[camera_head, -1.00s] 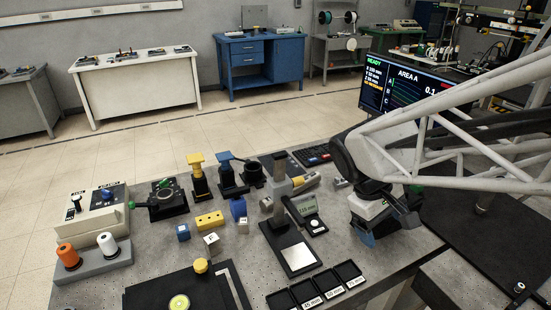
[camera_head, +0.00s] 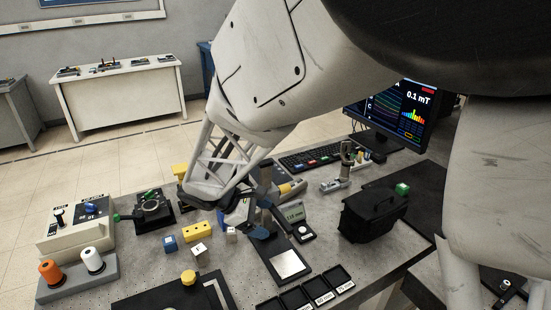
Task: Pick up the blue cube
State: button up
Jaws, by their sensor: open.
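The blue cube (camera_head: 170,243) sits on the grey perforated table, left of a yellow block (camera_head: 196,231) with dark holes. A white cube with a dark mark (camera_head: 198,252) stands just in front of the yellow block. My gripper (camera_head: 261,229) is above the table to the right of these, near the black stand with a silver plate. It is open, with nothing visible in it, and clearly apart from the blue cube. A small pale cube (camera_head: 231,234) lies between the yellow block and my gripper. My arm hides part of the table behind.
A control box (camera_head: 75,228) and a rack (camera_head: 78,280) with orange and white spools stand at left. The black stand's silver plate (camera_head: 289,263), a small display (camera_head: 293,213), black trays (camera_head: 310,290) and a black bag (camera_head: 372,216) are at right.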

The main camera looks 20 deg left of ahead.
jog(key=s+a+f+n+t, duration=0.1)
jog(key=a+f+n+t, duration=0.15)
jog(key=a, duration=0.55)
jog(key=s+a+f+n+t, duration=0.2)
jog(key=a+f+n, duration=0.2)
jog(key=a, duration=0.5)
jog(key=n+t+y, duration=0.4)
jog(key=n, duration=0.2)
send_near(168, 240)
jog(key=shift+a+x, duration=0.25)
jog(key=shift+x, duration=0.95)
jog(key=shift+x, duration=1.4)
jog(key=shift+w+d, duration=0.1)
jog(key=shift+x, duration=2.5)
jog(key=shift+d, duration=0.15)
